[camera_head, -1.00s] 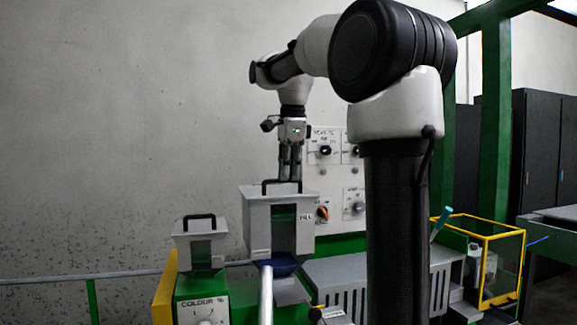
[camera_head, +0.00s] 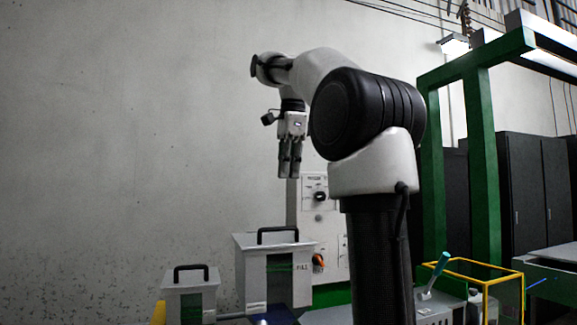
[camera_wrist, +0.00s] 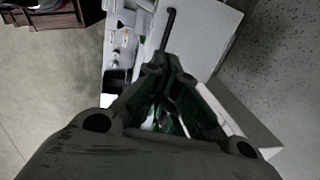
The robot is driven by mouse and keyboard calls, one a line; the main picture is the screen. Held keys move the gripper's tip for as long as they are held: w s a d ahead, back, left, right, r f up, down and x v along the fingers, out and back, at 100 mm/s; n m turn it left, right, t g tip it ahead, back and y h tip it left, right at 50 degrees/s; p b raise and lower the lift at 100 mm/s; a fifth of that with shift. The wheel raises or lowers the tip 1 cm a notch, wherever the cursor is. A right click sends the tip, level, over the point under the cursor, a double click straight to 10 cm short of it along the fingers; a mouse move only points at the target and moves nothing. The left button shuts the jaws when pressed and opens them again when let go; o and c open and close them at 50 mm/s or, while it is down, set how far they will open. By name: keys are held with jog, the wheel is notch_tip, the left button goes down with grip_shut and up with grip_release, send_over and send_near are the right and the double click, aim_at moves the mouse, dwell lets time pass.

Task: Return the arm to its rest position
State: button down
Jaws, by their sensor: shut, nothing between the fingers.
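My gripper (camera_head: 289,172) hangs with its fingers pointing down in the head view, shut and empty. It is in the air above the larger grey hopper (camera_head: 273,275), clear of its black handle. In the wrist view the closed fingers (camera_wrist: 165,75) fill the middle, with a grey lid and black handle below them. My arm rises from its dark column at centre right and bends left at a large black joint.
A smaller grey hopper (camera_head: 190,296) with a black handle stands at lower left. A white control panel (camera_head: 321,235) with knobs is behind my arm. A yellow-edged box (camera_head: 485,290) and green frame (camera_head: 483,165) stand at right. The space left of my gripper is bare wall.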

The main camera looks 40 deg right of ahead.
jog(key=s+a+f+n, duration=0.2)
jog(key=s+f+n, duration=0.4)
jog(key=f, duration=0.4)
jog(key=s+a+f+n+t, duration=0.1)
jog(key=s+a+f+n, duration=0.1)
jog(key=s+f+n, duration=0.3)
jog(key=s+a+f+n+t, duration=0.1)
jog(key=s+f+n, duration=0.5)
jog(key=f, duration=1.1)
jog(key=a+n, duration=0.1)
jog(key=n, duration=0.3)
jog(key=shift+s+a, duration=0.35)
